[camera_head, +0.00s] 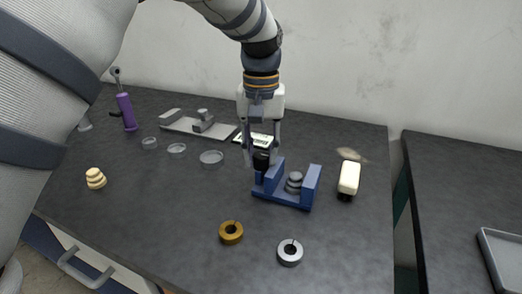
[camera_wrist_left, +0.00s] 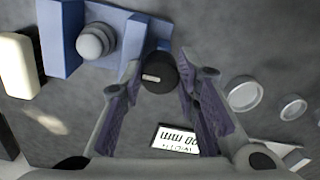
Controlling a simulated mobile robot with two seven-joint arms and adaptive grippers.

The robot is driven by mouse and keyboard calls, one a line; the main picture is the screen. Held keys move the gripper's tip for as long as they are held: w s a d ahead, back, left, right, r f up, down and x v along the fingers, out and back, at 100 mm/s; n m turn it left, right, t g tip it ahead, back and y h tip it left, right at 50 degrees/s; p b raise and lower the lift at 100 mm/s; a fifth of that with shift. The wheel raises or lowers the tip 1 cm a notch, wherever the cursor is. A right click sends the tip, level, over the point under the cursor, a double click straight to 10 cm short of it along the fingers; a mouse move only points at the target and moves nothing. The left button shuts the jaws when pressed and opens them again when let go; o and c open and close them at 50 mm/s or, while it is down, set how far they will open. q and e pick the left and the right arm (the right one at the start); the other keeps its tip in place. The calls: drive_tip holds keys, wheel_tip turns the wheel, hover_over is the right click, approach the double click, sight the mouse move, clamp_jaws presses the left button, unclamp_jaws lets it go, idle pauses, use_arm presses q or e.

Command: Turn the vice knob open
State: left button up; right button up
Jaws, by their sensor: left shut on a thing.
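The blue vice (camera_head: 287,198) stands on the dark table, with a grey stepped piece (camera_head: 294,182) between its two upright blocks. Its black knob (camera_head: 262,162) is at the vice's left end. My left gripper (camera_head: 261,156) reaches down from above, its fingers on either side of the knob and shut on it. The left wrist view shows the knob (camera_wrist_left: 160,75) between the fingertips (camera_wrist_left: 160,80), a pale line across its face. The vice (camera_wrist_left: 120,32) and the grey piece (camera_wrist_left: 95,42) also show there. My right gripper is not in view.
A cream-and-black object (camera_head: 349,178) stands right of the vice. A gold ring (camera_head: 231,232) and silver ring (camera_head: 290,252) lie in front. A display with digits (camera_head: 254,140) lies behind the gripper. Clear discs (camera_head: 211,157) and a purple-bodied tool (camera_head: 126,112) are left.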

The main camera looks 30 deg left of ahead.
sight(261, 155)
use_arm(q)
drive_tip(key=o, duration=1.2)
drive_tip(key=shift+c, duration=0.2)
drive_tip(key=shift+r, duration=0.1)
wheel_tip(261, 155, up, 12)
